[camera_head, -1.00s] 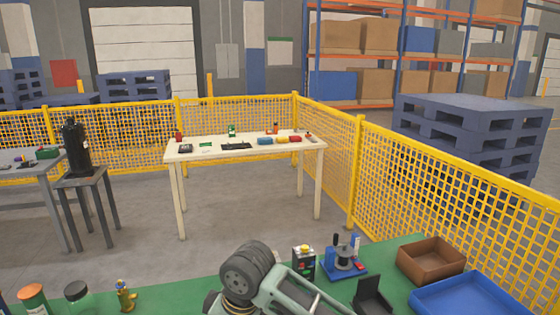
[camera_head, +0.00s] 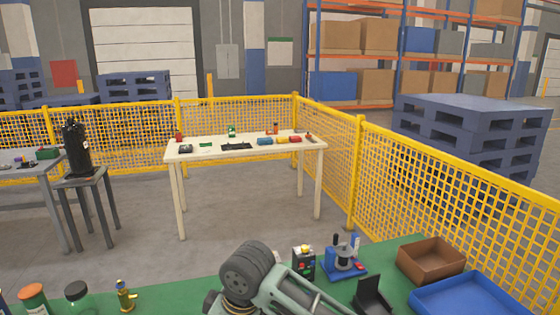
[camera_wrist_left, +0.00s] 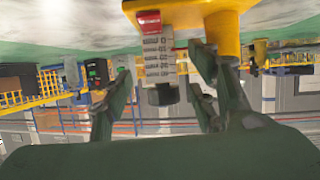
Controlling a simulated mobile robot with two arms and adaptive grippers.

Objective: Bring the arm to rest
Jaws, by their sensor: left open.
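My left gripper (camera_wrist_left: 161,66) shows in the left wrist view with its two dark green fingers spread apart, so it is open. A yellow part (camera_wrist_left: 218,28) enters that view from the top. Neither gripper can be made out in the head view, and my right gripper is not seen.
The green bench (camera_head: 190,293) in front carries a brass fitting (camera_head: 125,297), a blue-based fixture (camera_head: 344,262), a brown bin (camera_head: 431,258) and a blue tray (camera_head: 470,298). Beyond it are open floor, a cream table (camera_head: 245,150) and a yellow mesh fence (camera_head: 430,185).

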